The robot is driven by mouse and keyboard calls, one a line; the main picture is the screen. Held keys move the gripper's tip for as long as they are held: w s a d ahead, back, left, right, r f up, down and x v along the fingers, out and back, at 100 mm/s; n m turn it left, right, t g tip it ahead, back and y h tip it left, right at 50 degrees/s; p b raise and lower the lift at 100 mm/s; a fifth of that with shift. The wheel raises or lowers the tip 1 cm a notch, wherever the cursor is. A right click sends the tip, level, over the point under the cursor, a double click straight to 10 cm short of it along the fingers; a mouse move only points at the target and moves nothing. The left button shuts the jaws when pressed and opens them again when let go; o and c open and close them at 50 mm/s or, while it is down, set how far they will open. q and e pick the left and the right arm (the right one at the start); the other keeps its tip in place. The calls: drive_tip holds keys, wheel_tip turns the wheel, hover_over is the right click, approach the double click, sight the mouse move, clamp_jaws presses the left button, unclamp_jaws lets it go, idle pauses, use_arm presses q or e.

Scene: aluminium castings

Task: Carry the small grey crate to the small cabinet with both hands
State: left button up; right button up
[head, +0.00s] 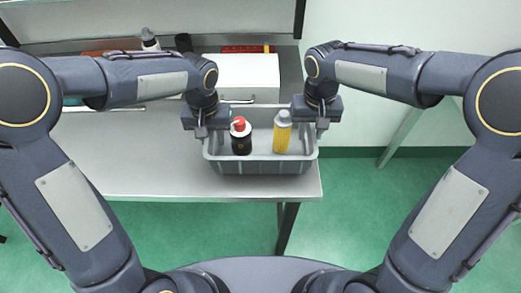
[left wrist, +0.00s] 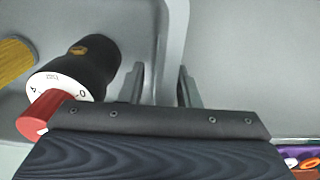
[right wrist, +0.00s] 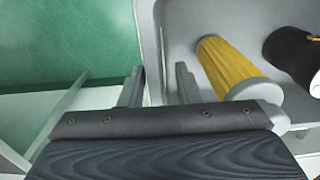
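The small grey crate (head: 262,165) stands on the metal table near its front right corner. A dark bottle with a red cap (head: 241,138) and a yellow canister with a grey cap (head: 282,132) stand in it. My left gripper (head: 205,132) is at the crate's left wall; in the left wrist view its fingers (left wrist: 160,87) straddle the rim with a gap. My right gripper (head: 321,130) is at the right wall; in the right wrist view its fingers (right wrist: 158,87) straddle that rim, also with a gap. A small white cabinet (head: 250,70) stands behind the crate.
The metal table (head: 150,180) is clear left of the crate. A dark bottle (head: 149,40) and other items stand at the back left, and a red item (head: 245,49) lies behind the cabinet. Green floor (head: 350,200) is open to the right.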

use_arm(q)
wheel_tip(320, 180, up, 12)
drive_tip(key=shift+f, duration=0.15)
use_arm(e)
drive_tip(key=shift+r, duration=0.25)
wheel_tip(320, 180, up, 12)
drive_tip(key=shift+f, duration=0.25)
idle(0.5)
